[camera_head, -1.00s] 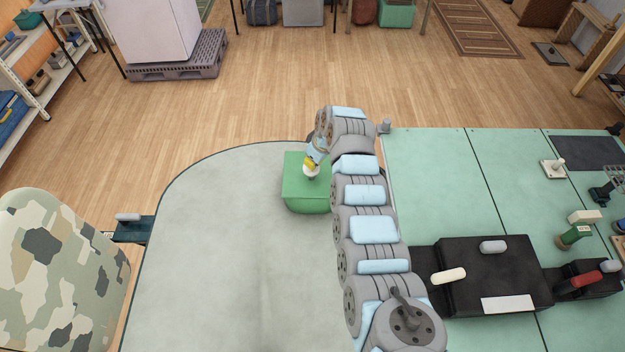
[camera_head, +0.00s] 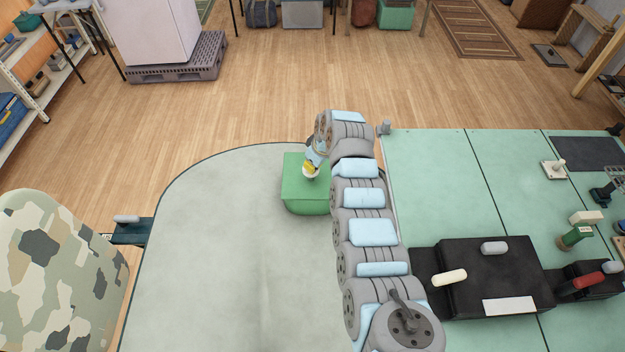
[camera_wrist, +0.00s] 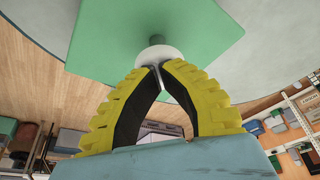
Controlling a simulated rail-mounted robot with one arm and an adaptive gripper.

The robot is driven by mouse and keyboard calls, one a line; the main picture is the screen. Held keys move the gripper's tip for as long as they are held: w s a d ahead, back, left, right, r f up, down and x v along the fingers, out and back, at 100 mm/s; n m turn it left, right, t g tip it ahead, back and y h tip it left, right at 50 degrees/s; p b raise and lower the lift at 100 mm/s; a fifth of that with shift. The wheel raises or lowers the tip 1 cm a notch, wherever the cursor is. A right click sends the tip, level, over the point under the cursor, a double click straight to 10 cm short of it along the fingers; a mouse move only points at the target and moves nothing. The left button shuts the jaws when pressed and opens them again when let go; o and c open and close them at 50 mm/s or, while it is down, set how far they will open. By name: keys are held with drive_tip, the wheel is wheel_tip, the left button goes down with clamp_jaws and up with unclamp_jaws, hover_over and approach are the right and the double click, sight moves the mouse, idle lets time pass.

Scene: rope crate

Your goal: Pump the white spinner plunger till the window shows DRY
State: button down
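The green spinner box (camera_head: 305,200) stands on the pale rounded worktop, left of my arm. Its white plunger (camera_head: 311,174) sits on top, and my gripper (camera_head: 310,166) is right above it. In the wrist view, the white plunger (camera_wrist: 158,54) is a round cap with a small grey knob, over the green top (camera_wrist: 110,30). My gripper's yellow and black fingers (camera_wrist: 160,67) are closed together at the tips, against or very close to the white cap. Nothing shows between the tips. I cannot see the window or any reading.
A green bench (camera_head: 440,190) is to the right, with a black box (camera_head: 490,255) carrying levers. A camouflage-patterned rounded object (camera_head: 50,270) stands at the left. The worktop (camera_head: 220,240) around the spinner is clear.

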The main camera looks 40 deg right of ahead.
drive_tip(key=shift+f+b, duration=1.1)
drive_tip(key=shift+f, duration=0.65)
drive_tip(key=shift+r, duration=0.25)
drive_tip(key=shift+r+p, duration=0.8)
drive_tip(key=shift+r, duration=1.3)
drive_tip(key=shift+f, duration=0.15)
